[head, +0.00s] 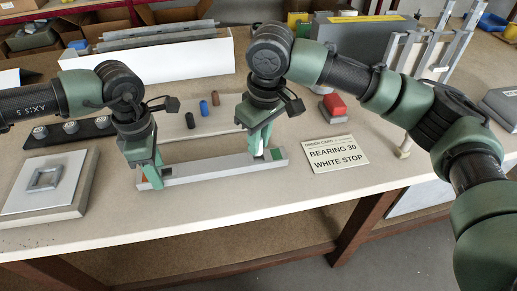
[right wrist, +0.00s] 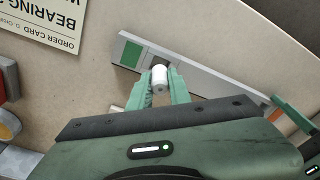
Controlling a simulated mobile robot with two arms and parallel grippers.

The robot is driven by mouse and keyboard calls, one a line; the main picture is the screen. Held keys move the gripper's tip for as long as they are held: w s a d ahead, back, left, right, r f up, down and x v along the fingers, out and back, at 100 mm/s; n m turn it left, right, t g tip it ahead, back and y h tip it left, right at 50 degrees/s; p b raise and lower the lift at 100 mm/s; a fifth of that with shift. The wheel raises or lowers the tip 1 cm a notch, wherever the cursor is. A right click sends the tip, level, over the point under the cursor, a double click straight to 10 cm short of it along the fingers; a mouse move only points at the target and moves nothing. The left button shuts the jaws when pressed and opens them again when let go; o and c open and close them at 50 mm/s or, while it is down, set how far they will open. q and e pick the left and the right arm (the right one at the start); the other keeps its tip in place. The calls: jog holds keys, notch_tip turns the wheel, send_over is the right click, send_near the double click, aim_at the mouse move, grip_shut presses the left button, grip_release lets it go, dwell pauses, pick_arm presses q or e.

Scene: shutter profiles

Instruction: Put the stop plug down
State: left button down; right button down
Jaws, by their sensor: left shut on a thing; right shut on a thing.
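The white stop plug (right wrist: 160,76) is between the green fingers of my right gripper (right wrist: 161,88), which is shut on it. In the head view, my right gripper (head: 258,153) is over the right end of the grey profile (head: 215,171). In the right wrist view, the plug is beside the profile's green end patch (right wrist: 131,54), by a dark opening; I cannot tell whether it touches the profile. My left gripper (head: 150,180) is shut on the profile near its left end. The order card (head: 337,154) reads BEARING 30, WHITE STOP.
Black, blue (head: 204,108) and brown plugs stand behind the profile. A black strip (head: 98,131) with bearings and a plate with a square frame (head: 45,179) are at left. A red-topped block (head: 334,104) is behind the card. A white box (head: 150,62) with long profiles is at the back.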

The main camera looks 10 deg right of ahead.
aim_at(260, 154)
notch_tip(260, 154, down, 3)
jog(key=shift+r, duration=0.15)
pick_arm(q)
jog(key=shift+s+r, duration=0.1)
pick_arm(e)
jog(key=shift+s+f, duration=0.15)
jog(key=shift+f, duration=0.1)
